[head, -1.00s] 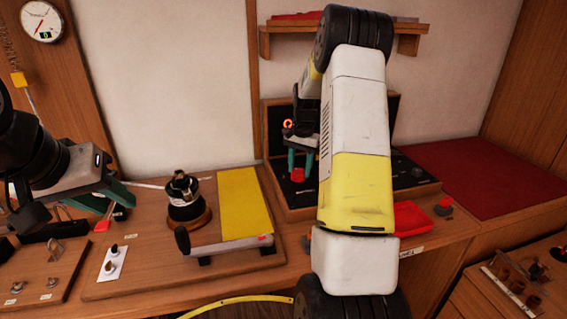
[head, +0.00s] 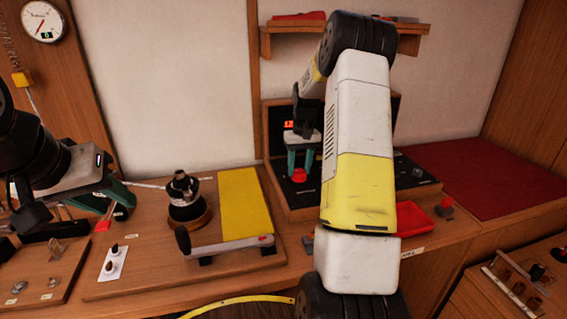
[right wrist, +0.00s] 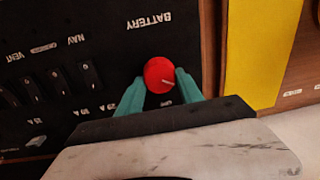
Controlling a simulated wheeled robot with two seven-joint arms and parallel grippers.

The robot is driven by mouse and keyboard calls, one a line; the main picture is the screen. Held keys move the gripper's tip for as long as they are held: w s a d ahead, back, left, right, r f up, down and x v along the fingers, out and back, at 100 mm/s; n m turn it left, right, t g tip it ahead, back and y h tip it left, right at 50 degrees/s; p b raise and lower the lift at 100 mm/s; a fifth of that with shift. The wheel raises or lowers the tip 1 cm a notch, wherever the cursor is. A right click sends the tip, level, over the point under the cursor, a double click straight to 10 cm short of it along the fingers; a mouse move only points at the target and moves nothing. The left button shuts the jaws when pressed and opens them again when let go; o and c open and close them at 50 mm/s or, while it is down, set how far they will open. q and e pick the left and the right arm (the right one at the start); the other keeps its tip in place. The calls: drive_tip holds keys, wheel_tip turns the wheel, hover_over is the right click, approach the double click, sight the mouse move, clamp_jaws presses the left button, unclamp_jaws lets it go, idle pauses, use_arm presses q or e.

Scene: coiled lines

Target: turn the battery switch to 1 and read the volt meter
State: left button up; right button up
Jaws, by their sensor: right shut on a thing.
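The battery switch is a red knob (right wrist: 158,75) on a black panel, beside the printed word BATTERY in the right wrist view. It also shows in the head view (head: 299,175). My right gripper (right wrist: 160,88) has its green fingers on both sides of the knob and is shut on it. A short white mark on the knob points to the lower right in that view. A small orange-red lit display (head: 289,125) shows on the panel behind my gripper, too small to read. My left gripper (head: 105,200) hovers over the bench at the left; its finger gap is unclear.
A round wall gauge (head: 42,21) hangs at the upper left. A dark device with a brass base (head: 187,205) and a yellow pad (head: 243,203) are on the bench. My right arm covers part of the panel (head: 275,137). A red mat (head: 455,177) lies at right.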

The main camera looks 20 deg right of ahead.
sight(300, 170)
idle(0.4)
drive_tip(key=o, duration=1.4)
drive_tip(key=r, duration=0.7)
drive_tip(key=shift+d+r, duration=0.2)
drive_tip(key=shift+r, duration=0.15)
